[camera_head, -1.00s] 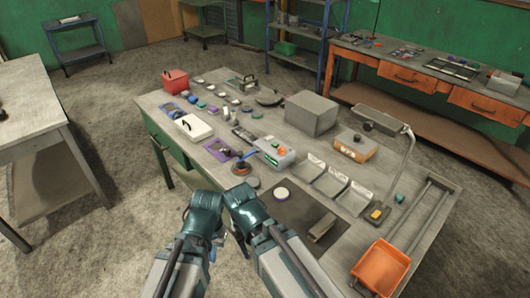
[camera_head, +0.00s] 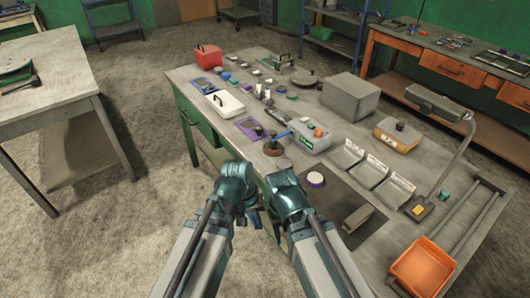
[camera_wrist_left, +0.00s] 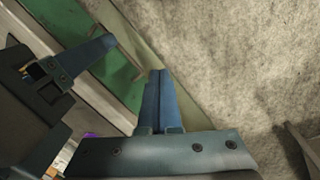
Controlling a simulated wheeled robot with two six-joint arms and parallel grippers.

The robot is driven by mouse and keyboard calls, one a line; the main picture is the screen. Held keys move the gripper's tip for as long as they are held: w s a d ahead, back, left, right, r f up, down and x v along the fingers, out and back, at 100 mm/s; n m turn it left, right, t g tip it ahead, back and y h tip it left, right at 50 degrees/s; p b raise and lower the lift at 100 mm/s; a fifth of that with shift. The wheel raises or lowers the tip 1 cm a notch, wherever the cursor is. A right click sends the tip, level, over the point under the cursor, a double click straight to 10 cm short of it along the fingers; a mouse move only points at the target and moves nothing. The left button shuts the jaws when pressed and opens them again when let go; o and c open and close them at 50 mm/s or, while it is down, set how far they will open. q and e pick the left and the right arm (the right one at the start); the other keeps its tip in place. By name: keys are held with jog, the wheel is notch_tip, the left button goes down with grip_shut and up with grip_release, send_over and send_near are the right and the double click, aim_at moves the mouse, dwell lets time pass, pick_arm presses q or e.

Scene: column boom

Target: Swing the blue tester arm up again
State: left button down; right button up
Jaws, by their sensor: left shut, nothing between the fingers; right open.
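The tester (camera_head: 310,138) is a pale grey box with a green display and an orange knob, near the front middle of the workbench in the head view. Its blue arm (camera_head: 281,134) reaches out low at the box's left end, beside a dark round piece (camera_head: 273,149). I cannot tell its exact angle. My left gripper (camera_wrist_left: 158,74) is shut and empty, off the bench's front edge with pale floor beyond. My right gripper shows in the left wrist view as a blue finger (camera_wrist_left: 90,57) and dark body; it is open. Both are apart from the tester, and my wrists largely hide them in the head view.
The workbench (camera_head: 240,68) is crowded: a dark mat (camera_head: 330,220) with a white round piece, grey trays (camera_head: 347,155), a large grey box (camera_head: 350,97), a lamp (camera_head: 435,103) and an orange bin (camera_head: 422,265). Open floor lies left of it.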

pick_arm(q)
jog(key=w+d+f+n+t+h+b, duration=0.1)
jog(key=w+d+f+n+h+b, duration=0.2)
jog(key=w+f+n+h+b, duration=0.4)
jog(key=w+a+f+n+t+h+b, duration=0.1)
jog(key=w+n+t+b, duration=0.1)
jog(key=w+n+b, duration=0.1)
jog(key=w+a+f+n+t+h+b, duration=0.1)
jog(key=w+n+b, duration=0.2)
jog(key=w+b, duration=0.2)
jog(key=w+a+n+t+h+b, duration=0.1)
jog(key=w+a+n+t+b, duration=0.1)
jog(key=b, duration=0.4)
jog(key=shift+w+f+n+t, duration=0.2)
jog(key=shift+w+n, duration=0.25)
jog(key=shift+w, duration=0.25)
jog(key=shift+w+f+n+t, duration=0.1)
jog(key=shift+w+f+n, duration=0.1)
jog(key=shift+w+n, duration=0.35)
jog(key=w+a+r+n+t+h+b, duration=0.2)
jog(key=w+a+r+n+t, duration=0.3)
jog(key=n, duration=0.4)
notch_tip(320, 180, up, 2)
jog(key=shift+w+a+r+n+t+h, duration=0.35)
jog(key=shift+w+a, duration=0.3)
jog(key=shift+w, duration=0.45)
pick_arm(e)
notch_tip(320, 180, down, 26)
